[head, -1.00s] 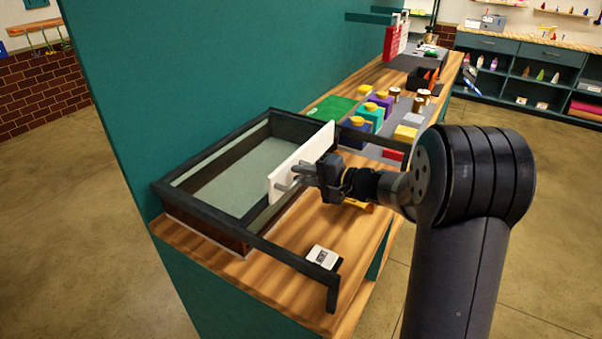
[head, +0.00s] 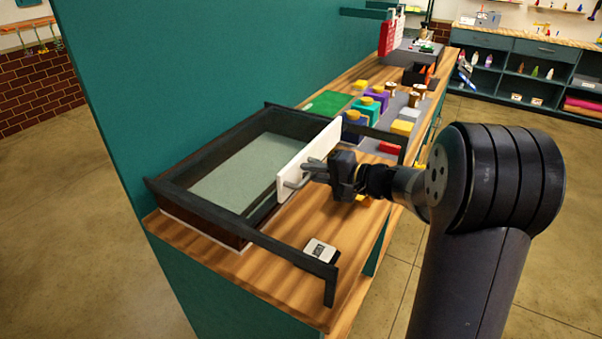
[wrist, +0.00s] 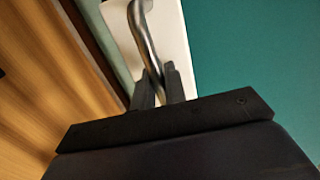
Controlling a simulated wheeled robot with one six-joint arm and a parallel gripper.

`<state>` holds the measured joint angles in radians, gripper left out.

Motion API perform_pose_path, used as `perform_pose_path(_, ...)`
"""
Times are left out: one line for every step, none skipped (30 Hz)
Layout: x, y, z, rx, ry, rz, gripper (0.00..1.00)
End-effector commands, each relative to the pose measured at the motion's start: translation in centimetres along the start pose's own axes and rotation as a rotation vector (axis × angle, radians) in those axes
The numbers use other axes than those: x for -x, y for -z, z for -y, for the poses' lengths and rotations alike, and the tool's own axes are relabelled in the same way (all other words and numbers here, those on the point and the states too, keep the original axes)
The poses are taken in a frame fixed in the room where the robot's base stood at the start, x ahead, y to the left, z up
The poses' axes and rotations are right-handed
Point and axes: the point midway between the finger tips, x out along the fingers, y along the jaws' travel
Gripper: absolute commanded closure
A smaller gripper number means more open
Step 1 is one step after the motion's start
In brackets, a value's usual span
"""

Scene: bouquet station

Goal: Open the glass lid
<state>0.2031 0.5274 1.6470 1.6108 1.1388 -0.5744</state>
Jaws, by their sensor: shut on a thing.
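The glass lid (head: 245,170) lies over a dark-framed box (head: 205,225) on the wooden counter. A white panel (head: 320,155) stands upright at the lid's right edge, with a grey metal handle (head: 293,184) on its outer face. My gripper (head: 316,172) is shut on this handle, to the right of the panel. In the wrist view, the fingers (wrist: 160,88) close around the curved metal handle (wrist: 146,40), in front of the white panel (wrist: 172,30). The lid's right edge lies near the box's right wall; the exact overlap is hard to tell.
Dark rails run from the box to the right, one ending in a post (head: 330,285) near the counter's front. A small white-topped block (head: 320,250) sits by that rail. Several coloured boxes stand behind the far rail. A teal wall (head: 220,60) rises behind.

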Motion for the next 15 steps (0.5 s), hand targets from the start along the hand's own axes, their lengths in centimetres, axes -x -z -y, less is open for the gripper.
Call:
perform_pose_path(1.4, 0.1, -0.9, 0.002, 0.0, -0.008, 1.0)
perform_pose_path(2.2, 0.2, -1.1, 0.001, 0.001, -0.008, 1.0)
perform_pose_path(3.4, 0.2, -1.4, 0.003, 0.0, -0.009, 1.0)
perform_pose_path(4.2, 0.2, -1.6, 0.002, 0.001, -0.009, 1.0)
perform_pose_path(5.1, 0.2, -1.8, 0.002, 0.0, -0.009, 1.0)
perform_pose_path(6.3, 0.2, -2.0, 0.001, 0.0, -0.01, 1.0)
perform_pose_path(7.2, 0.1, -2.2, 0.001, 0.0, -0.009, 1.0)
perform_pose_path(8.1, 0.2, -2.3, 0.001, 0.0, -0.01, 1.0)
perform_pose_path(9.3, 0.2, -2.6, 0.0, -0.001, -0.01, 1.0)
perform_pose_path(10.1, 0.1, -2.7, 0.0, 0.0, -0.009, 1.0)
perform_pose_path(10.9, 0.1, -2.8, 0.0, -0.001, -0.009, 1.0)
perform_pose_path(11.9, 0.1, -3.0, 0.0, -0.001, -0.009, 1.0)
perform_pose_path(12.7, 0.1, -3.1, -0.001, 0.0, -0.008, 1.0)
perform_pose_path(13.3, 0.1, -3.3, -0.001, -0.001, -0.007, 1.0)
perform_pose_path(14.2, 0.1, -3.4, -0.002, -0.001, -0.007, 1.0)
